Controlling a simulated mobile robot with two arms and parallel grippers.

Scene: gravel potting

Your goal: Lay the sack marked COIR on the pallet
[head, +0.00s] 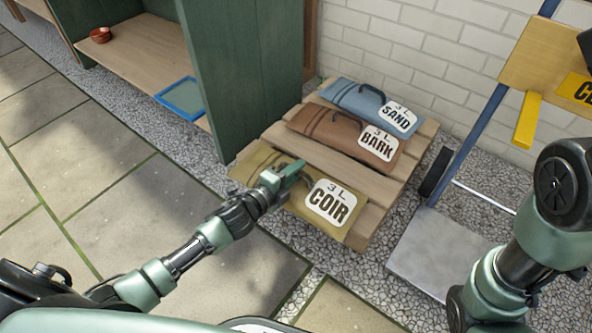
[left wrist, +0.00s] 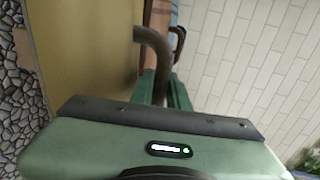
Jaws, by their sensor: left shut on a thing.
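The olive-yellow COIR sack (head: 298,204) lies flat along the near side of the wooden pallet (head: 322,157), label up. I cannot tell whether it rests fully on the slats or hangs just above them. My left gripper (head: 292,173) is over the sack's middle, shut on its dark handle. In the left wrist view the handle (left wrist: 157,52) runs between the fingers (left wrist: 166,90), with the sack (left wrist: 95,50) beside it. My right arm shows at the right of the head view, but its gripper is out of sight.
The brown BARK sack (head: 345,133) and blue SAND sack (head: 370,104) lie on the pallet's far part. A hand truck (head: 440,250) stands to the right. A green shelf unit (head: 250,70) holds a blue tray (head: 182,98) and red pots (head: 100,35). A white brick wall is behind.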

